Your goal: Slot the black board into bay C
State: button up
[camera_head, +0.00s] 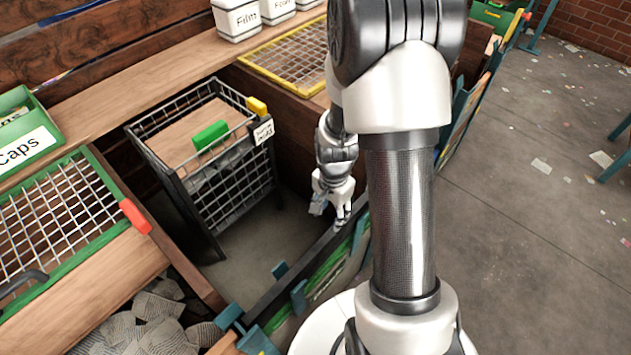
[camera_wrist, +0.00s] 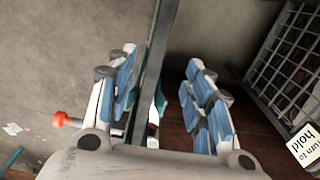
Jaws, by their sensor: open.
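My gripper (camera_head: 331,206) hangs low beside the side rail, right of the wire cage. In the wrist view my gripper (camera_wrist: 160,62) is open, with blue-padded fingers on either side of a long, thin, dark upright edge (camera_wrist: 157,55). The fingers stand apart from that edge, and it is not gripped. The same dark edge seems to be the long black strip (camera_head: 290,277) in the head view, running below my gripper. I cannot tell whether it is the black board or a fixed rail. No letter marking bay C can be read.
Teal brackets (camera_head: 299,297) line the strip. A green-framed mesh lid (camera_head: 62,215) lies left, and a yellow-framed mesh (camera_head: 290,60) lies at the back. Open floor (camera_head: 540,230) lies right.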

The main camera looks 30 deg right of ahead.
aim_at(328, 242)
notch_tip(328, 242, down, 18)
jog(key=b, duration=0.5)
jog(key=shift+s+a+r, duration=0.1)
jog(key=shift+r, duration=0.1)
jog(key=shift+c, duration=0.2)
grip_shut()
dwell(0.7)
jog(key=c, duration=0.6)
grip_release()
grip_shut()
